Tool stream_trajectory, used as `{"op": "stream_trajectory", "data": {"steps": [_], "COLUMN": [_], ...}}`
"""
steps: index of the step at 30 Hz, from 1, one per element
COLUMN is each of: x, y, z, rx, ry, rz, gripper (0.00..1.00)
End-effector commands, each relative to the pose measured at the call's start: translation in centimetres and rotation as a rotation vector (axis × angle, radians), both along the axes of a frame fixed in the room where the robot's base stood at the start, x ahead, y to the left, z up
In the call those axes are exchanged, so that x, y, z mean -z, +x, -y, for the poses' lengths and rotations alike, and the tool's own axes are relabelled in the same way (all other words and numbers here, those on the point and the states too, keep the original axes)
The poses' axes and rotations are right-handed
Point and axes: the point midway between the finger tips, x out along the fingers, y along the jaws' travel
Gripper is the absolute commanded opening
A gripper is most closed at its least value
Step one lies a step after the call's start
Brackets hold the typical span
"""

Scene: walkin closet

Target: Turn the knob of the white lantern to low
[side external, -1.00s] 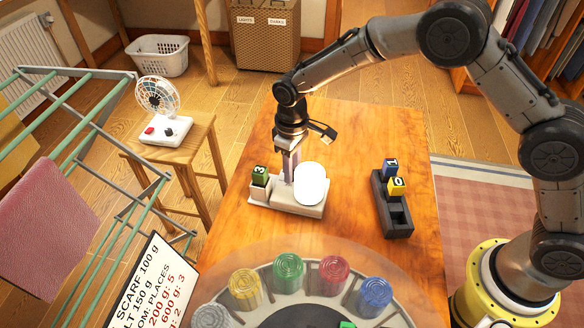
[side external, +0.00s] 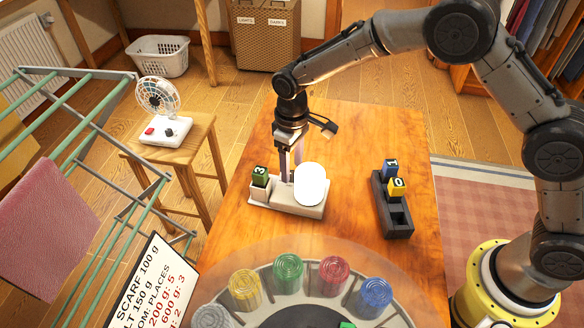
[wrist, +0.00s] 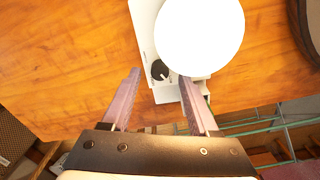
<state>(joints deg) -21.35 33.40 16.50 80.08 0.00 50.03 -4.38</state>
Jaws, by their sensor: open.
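The white lantern has a bright round globe (side external: 310,184) on a pale flat base (side external: 285,198) on the wooden table. In the wrist view the globe (wrist: 200,35) glows white, and a small dark round knob (wrist: 160,69) with a light pointer mark sits on the base beside it. My gripper (side external: 290,178) is open, pointing down over the base, left of the globe in the side view. In the wrist view the fingers of my gripper (wrist: 161,76) lie on either side of the knob, not visibly touching it. The knob is not clear in the side view; its markings are too small to read.
A green block marked 3 (side external: 260,176) sits in a holder at the base's left end. A dark tray (side external: 399,220) with blue and yellow number blocks stands to the right. A round carousel (side external: 395,302) with coloured pieces is in front. A fan (side external: 158,100) stands on a stool.

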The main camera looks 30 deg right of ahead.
Motion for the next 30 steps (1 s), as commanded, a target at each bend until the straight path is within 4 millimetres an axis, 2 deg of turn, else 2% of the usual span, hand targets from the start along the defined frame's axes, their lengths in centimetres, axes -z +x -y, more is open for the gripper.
{"op": "stream_trajectory", "data": {"steps": [9, 15, 21, 30], "x": [-7.0, -10.4, -12.0, -12.2], "y": [0.1, 0.1, 0.0, 0.0], "z": [0.0, 0.0, 0.0, 0.0], "rx": [0.000, 0.000, 0.000, 0.000], "ry": [0.002, 0.003, 0.001, 0.001], "rz": [0.007, 0.005, 0.002, 0.002], "gripper": [0.61, 0.61, 0.61, 0.61]}}
